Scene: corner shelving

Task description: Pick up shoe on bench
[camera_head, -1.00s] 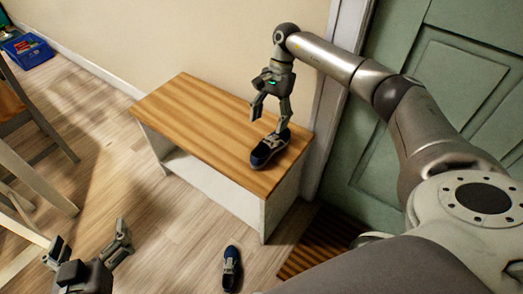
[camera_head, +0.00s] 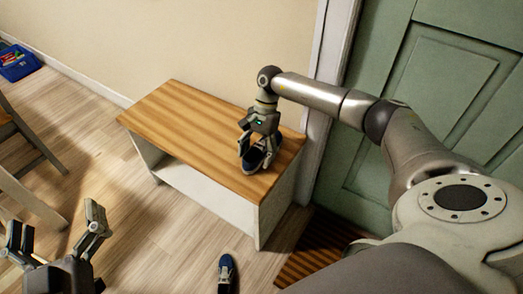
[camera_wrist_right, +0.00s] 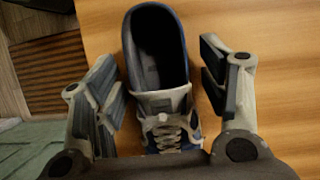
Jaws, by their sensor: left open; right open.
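A dark blue shoe with a pale tongue and laces lies on the wooden bench (camera_head: 185,120), near its right end. In the right wrist view the shoe (camera_wrist_right: 157,60) sits between the two fingers, with its opening facing the camera. My right gripper (camera_head: 256,160) is open and lowered around the shoe (camera_head: 252,160). My left gripper (camera_head: 55,225) is open and empty above the floor at lower left.
A second blue shoe (camera_head: 226,272) is on the floor in front of the bench. A striped brown mat (camera_head: 318,250) lies by the green door (camera_head: 440,100). A blue bin (camera_head: 20,63) is at far left, with chair legs below it. The bench's left part is bare.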

